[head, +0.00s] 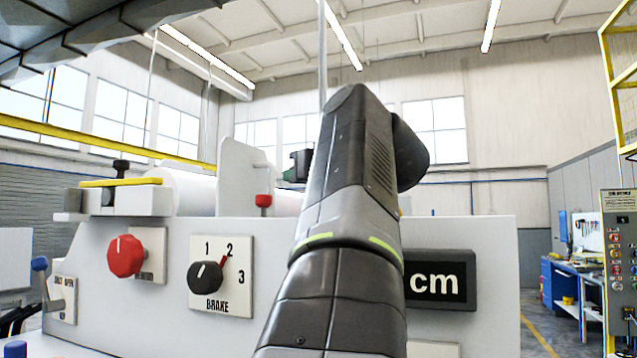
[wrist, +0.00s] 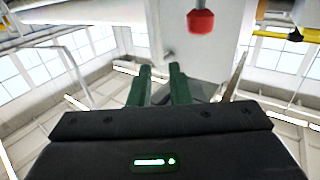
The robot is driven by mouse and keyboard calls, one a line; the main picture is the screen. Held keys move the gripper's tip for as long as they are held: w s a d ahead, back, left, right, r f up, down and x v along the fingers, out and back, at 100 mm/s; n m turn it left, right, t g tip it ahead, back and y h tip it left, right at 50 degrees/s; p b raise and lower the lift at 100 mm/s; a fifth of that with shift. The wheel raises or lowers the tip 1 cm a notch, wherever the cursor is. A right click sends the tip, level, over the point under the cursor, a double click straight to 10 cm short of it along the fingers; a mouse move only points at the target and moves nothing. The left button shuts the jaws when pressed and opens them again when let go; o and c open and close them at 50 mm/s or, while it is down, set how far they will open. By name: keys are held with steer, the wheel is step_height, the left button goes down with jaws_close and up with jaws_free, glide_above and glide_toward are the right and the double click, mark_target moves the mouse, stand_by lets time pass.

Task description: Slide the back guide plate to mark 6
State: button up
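A white upright guide plate (head: 240,175) stands on top of the machine, left of my arm in the head view. A red knob (head: 263,202) sits by its lower right edge. I cannot tell if this is the back plate, and no mark 6 is readable. In the wrist view a white plate-like surface (wrist: 212,62) lies beyond the fingers, with a red knob (wrist: 201,22) above it. My gripper (wrist: 159,72) has two green fingers with an empty gap between them. In the head view my gripper (head: 300,165) shows partly behind my arm, right of the plate.
The machine front carries a red knob (head: 126,256), a black brake dial (head: 205,277) with its red pointer by 2, and a dark cm display (head: 439,280), partly behind my arm. A white roll (head: 195,192) lies left of the plate. A yellow bar (head: 120,182) is at far left.

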mark_target(272, 180)
steer(key=shift+v, duration=1.05)
steer(key=p+x, duration=0.4)
steer(key=x, duration=0.9)
steer(key=shift+w+a, duration=0.3)
steer(key=shift+r, duration=0.1)
